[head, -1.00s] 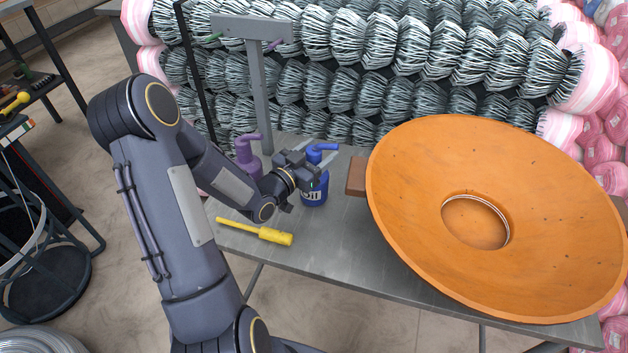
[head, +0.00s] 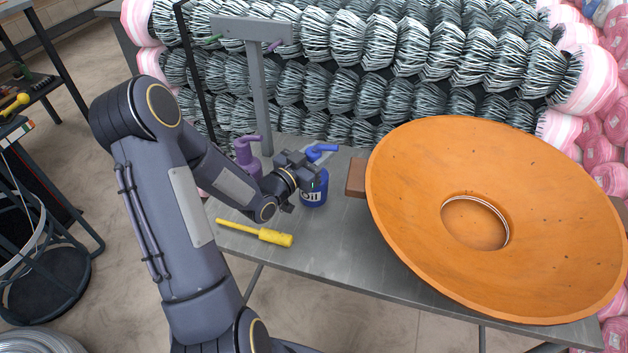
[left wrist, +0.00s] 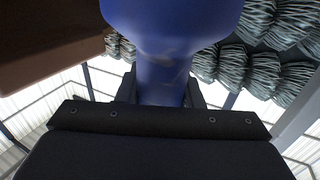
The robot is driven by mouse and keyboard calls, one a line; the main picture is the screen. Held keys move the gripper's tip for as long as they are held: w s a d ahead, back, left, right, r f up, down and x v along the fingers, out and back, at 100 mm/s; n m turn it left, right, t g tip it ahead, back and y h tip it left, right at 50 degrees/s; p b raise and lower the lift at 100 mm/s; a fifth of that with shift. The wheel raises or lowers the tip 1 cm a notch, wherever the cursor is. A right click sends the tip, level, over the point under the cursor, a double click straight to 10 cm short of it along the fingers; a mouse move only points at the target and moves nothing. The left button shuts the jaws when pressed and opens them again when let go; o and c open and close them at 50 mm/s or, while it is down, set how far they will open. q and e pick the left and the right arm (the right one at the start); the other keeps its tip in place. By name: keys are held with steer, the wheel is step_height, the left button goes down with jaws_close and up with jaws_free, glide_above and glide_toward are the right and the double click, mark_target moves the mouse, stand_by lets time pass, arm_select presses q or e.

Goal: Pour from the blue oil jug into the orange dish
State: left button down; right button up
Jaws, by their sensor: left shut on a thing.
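The blue oil jug (head: 314,194) stands upright on the grey table, with a blue spout and handle on top. My left gripper (head: 311,174) is at the upper part of the jug, shut on it. In the left wrist view the jug (left wrist: 165,75) fills the top middle, with the fingers (left wrist: 162,92) on both sides of its narrow part. The wide orange dish (head: 420,170) is to the right of the jug, tilted, with a round hollow in its middle. My right gripper is not in view.
A purple jug (head: 247,158) stands left behind my gripper. A yellow-handled tool (head: 262,234) lies near the front edge. A brown block (head: 356,177) lies between jug and dish. A grey post (head: 261,100) rises behind, before stacked wire rolls (head: 420,50).

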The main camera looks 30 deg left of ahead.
mark_target(313, 148)
arm_select(q)
steer(key=shift+r, duration=0.1)
steer(key=shift+r, duration=1.45)
steer(key=s+d+r, duration=0.8)
steer(key=s+r, duration=0.2)
steer(key=s, duration=0.1)
steer(key=shift+d+p, duration=0.25)
steer(key=shift+p, duration=0.1)
steer(key=c, duration=1.7)
jaws_free()
jaws_close()
steer(key=shift+s, duration=0.1)
